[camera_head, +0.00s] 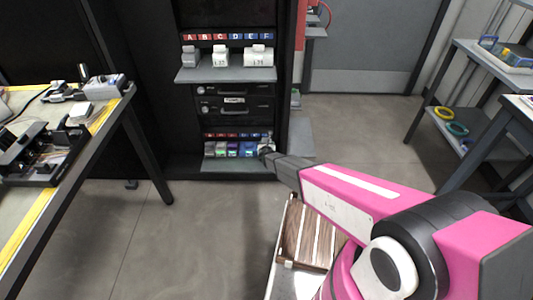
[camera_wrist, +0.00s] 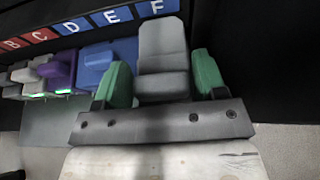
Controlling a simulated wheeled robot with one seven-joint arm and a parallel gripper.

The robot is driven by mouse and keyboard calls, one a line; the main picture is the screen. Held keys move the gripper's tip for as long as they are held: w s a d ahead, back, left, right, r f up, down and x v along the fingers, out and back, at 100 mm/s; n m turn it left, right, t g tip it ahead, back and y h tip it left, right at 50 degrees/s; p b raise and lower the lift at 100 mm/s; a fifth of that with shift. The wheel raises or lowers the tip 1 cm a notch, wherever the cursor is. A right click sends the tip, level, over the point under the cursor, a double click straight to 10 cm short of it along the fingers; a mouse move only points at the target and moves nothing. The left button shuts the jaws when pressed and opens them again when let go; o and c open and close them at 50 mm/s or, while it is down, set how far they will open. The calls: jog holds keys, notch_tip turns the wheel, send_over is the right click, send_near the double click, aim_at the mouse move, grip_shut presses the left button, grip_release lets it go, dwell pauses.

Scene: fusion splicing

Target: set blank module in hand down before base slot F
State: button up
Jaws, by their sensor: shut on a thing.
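The blank module (camera_wrist: 163,45) is a plain grey stepped block in the wrist view. It sits between the green fingertips of my gripper (camera_wrist: 163,82), which is shut on it. The module lies directly below the blue F label (camera_wrist: 157,6), lined up with that column. In the head view my gripper (camera_head: 266,152) is at the right end of the lower rack row, and the module is too small there to tell apart. Whether the module touches the shelf cannot be told.
Left of my gripper are a blue module (camera_wrist: 97,62) and a purple module (camera_wrist: 60,72), with green lights by the purple one. The lower shelf (camera_head: 235,165) juts from the rack. White modules (camera_head: 220,58) stand on the upper shelf. A workbench (camera_head: 128,95) is at left.

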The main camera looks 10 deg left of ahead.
notch_tip(320, 180, down, 6)
jog(key=shift+r, duration=0.15)
dwell(0.3)
jog(key=o, duration=1.3)
jog(key=shift+r, duration=0.1)
jog(key=v, duration=1.2)
jog(key=shift+s, duration=0.1)
